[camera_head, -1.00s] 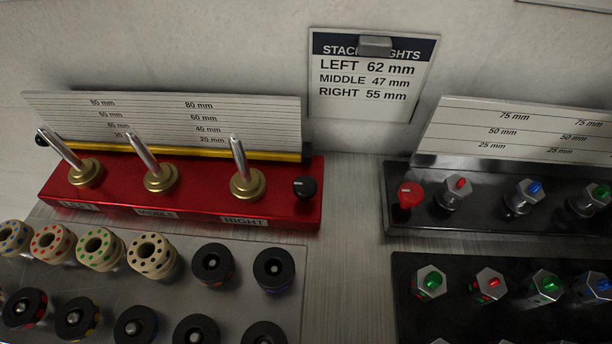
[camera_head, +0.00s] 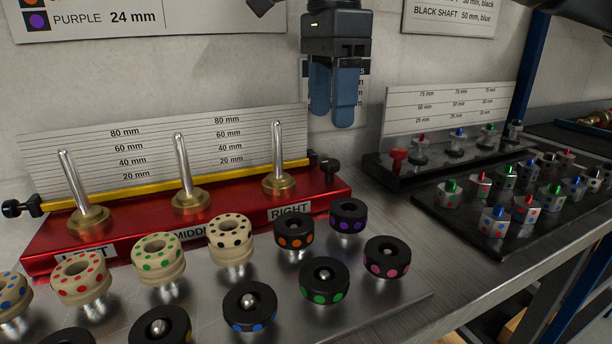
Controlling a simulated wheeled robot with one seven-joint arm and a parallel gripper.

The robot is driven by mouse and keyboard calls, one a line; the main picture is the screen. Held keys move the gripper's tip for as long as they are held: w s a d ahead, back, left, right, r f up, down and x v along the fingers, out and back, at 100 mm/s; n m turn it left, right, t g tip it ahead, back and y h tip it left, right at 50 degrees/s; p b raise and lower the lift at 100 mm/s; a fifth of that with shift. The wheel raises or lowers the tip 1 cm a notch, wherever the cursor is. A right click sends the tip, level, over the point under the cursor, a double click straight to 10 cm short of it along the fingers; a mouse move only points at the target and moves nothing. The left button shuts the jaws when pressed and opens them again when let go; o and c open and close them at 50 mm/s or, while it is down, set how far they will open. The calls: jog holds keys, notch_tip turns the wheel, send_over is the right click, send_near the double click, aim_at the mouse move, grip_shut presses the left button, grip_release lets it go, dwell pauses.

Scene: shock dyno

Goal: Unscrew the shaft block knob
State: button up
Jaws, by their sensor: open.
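The red block (camera_head: 240,217) carries three upright silver shafts on brass bases, labelled left, middle and right. I cannot tell from the pictures which is the shaft block. My gripper (camera_head: 332,117) hangs above and behind the red block's right end, blue fingers pointing down, open and empty, apart from every knob.
A grey tray (camera_head: 395,303) of beige and black spotted rings stands in front of the red block. A black tray (camera_head: 440,217) of hex nuts stands at right. Scale boards (camera_head: 60,150) rise behind the blocks. The gripper partly covers a wall sign.

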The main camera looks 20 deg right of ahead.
aim_at(330, 161)
notch_tip(330, 161, down, 7)
jog(key=shift+f+b, duration=0.2)
jog(key=shift+b, duration=0.55)
jog(key=shift+d, duration=0.1)
grip_shut()
